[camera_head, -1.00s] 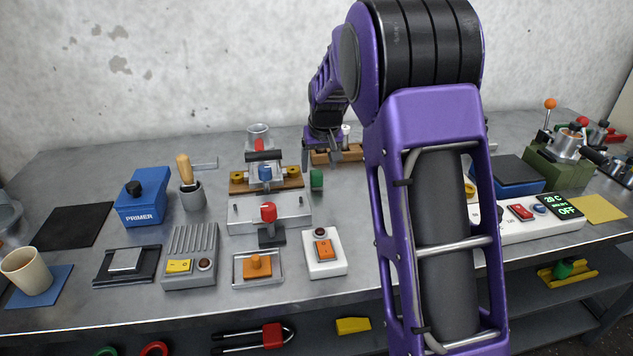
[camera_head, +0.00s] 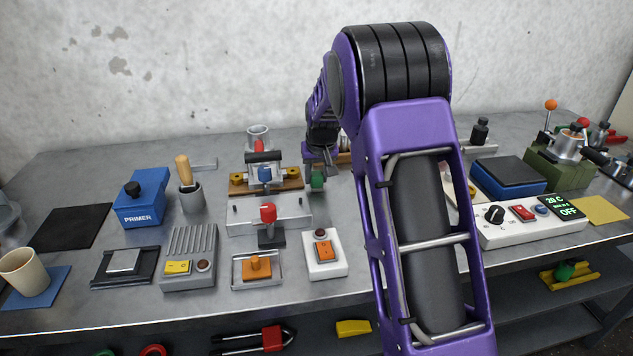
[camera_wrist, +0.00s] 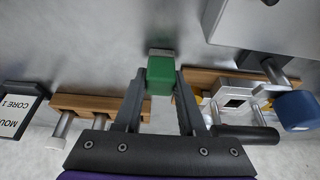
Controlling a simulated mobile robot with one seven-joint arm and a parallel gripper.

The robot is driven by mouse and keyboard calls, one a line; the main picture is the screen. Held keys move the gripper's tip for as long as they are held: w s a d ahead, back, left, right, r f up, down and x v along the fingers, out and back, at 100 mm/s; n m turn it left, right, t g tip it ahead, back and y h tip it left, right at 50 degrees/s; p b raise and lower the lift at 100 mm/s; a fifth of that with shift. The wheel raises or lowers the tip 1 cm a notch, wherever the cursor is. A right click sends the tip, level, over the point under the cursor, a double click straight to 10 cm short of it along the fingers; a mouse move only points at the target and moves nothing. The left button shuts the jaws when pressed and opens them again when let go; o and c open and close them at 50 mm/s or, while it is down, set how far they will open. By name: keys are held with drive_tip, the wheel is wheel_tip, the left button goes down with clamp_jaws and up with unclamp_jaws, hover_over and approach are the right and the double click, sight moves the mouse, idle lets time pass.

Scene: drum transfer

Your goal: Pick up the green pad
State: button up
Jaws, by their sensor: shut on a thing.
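The green pad (camera_head: 317,180) is a small green block on the metal table, just right of the wooden-based fixture. My gripper (camera_head: 316,170) has its fingers down at the pad from above and behind. In the wrist view the green pad (camera_wrist: 161,74) sits between the two fingertips of my gripper (camera_wrist: 160,82), which are shut on it. A small grey part shows at the pad's far end. I cannot tell whether the pad is clear of the table.
The wooden-based fixture (camera_head: 238,187) with a blue knob stands close on the left. A metal block (camera_head: 240,214) and a red-knobbed part (camera_head: 268,213) are in front of it. A white switch box (camera_head: 325,268) stands nearer the front edge. Bare table lies between that box and the pad.

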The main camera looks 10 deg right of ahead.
sight(317, 173)
clamp_jaws()
wheel_tip(317, 173, up, 10)
drive_tip(key=shift+r+p, duration=0.1)
drive_tip(key=shift+p, duration=0.8)
drive_tip(key=shift+o, duration=2.2)
unclamp_jaws()
clamp_jaws()
